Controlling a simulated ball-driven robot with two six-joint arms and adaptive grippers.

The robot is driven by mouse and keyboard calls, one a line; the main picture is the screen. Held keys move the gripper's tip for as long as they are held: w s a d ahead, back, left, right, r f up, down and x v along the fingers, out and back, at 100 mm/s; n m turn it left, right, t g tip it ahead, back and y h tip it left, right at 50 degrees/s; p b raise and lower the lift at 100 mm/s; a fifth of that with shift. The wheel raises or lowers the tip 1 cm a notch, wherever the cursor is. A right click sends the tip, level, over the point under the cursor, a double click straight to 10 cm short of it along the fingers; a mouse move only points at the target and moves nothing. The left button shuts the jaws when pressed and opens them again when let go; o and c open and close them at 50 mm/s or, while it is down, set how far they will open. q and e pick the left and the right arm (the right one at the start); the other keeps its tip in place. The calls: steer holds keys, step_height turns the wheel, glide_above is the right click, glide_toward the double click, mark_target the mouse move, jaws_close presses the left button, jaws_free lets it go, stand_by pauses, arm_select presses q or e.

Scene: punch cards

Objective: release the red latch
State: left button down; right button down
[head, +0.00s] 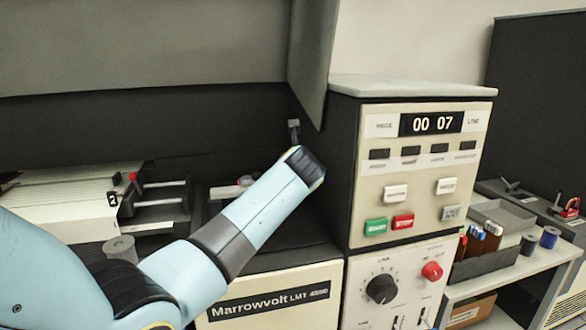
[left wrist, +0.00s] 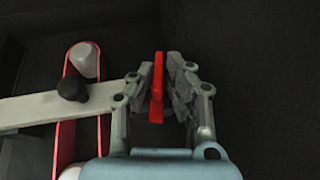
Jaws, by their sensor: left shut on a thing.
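In the left wrist view the red latch (left wrist: 157,92) is a narrow upright red piece between the grey fingers of my left gripper (left wrist: 159,75). The gripper is shut on it, a finger on either side. In the head view my left arm reaches across the machine top toward the dark recess left of the control panel. The arm hides the gripper and the latch there. My right gripper is in neither view.
A pale bar with a black knob (left wrist: 73,88) and a red-edged loop around a white roller (left wrist: 84,60) lie left of the gripper. The control panel (head: 372,190) stands close right of my arm. A card stack (head: 60,205) lies at left.

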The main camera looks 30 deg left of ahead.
arm_select(q)
steer(key=shift+w+n+g+y, duration=0.1)
steer(key=shift+n+g+y, duration=0.8)
steer(key=shift+n+y, duration=0.25)
steer(key=c, duration=1.4)
jaws_free()
steer(key=shift+a, duration=0.1)
steer(key=shift+d, duration=0.2)
steer(key=shift+s+d+r, duration=0.1)
steer(key=shift+s+d, duration=0.2)
steer(key=v, duration=0.6)
steer(key=shift+r+g, duration=0.2)
steer(key=shift+g, duration=0.1)
